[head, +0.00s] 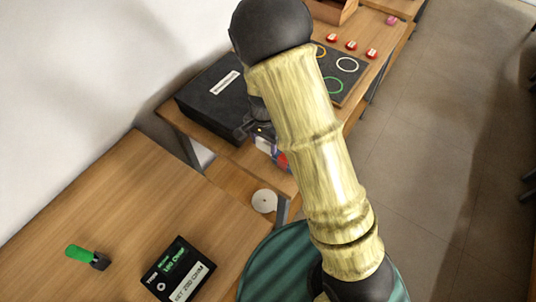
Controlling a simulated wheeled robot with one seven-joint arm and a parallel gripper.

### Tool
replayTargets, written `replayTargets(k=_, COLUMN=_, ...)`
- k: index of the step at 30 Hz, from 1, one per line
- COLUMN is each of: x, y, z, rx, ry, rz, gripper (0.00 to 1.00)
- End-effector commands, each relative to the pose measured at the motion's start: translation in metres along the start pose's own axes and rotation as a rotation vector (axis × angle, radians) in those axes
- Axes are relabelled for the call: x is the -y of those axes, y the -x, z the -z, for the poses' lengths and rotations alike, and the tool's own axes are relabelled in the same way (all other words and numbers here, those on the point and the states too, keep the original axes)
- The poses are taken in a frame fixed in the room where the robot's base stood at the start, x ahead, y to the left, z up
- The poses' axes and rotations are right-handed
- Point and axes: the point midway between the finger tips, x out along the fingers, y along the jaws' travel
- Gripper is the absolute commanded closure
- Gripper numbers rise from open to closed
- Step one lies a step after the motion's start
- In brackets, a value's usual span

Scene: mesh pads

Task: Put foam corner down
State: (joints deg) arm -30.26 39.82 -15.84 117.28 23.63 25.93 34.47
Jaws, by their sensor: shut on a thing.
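My gripper (258,130) shows only in part, as a small dark shape beside my yellow arm at the front edge of the far table. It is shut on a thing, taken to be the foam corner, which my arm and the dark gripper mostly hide. I cannot make out the held thing's shape, or whether it touches the table.
A black case (210,95) with a white label lies on the far table. A dark mat (350,95) with coloured rings lies right of it, near several red items. The near table (120,210) holds a black meter (178,270) and a green-handled tool (80,253).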

Motion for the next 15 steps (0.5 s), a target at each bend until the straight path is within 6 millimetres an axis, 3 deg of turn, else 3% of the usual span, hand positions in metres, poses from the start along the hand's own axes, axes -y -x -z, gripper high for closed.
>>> replayTargets(k=9, x=0.001, y=-0.003, z=-0.001, rx=0.001, ry=0.003, rz=-0.001, gripper=0.71)
replayTargets(k=15, x=0.0, y=-0.033, z=-0.002, rx=0.003, ry=0.002, rz=-0.004, gripper=0.71)
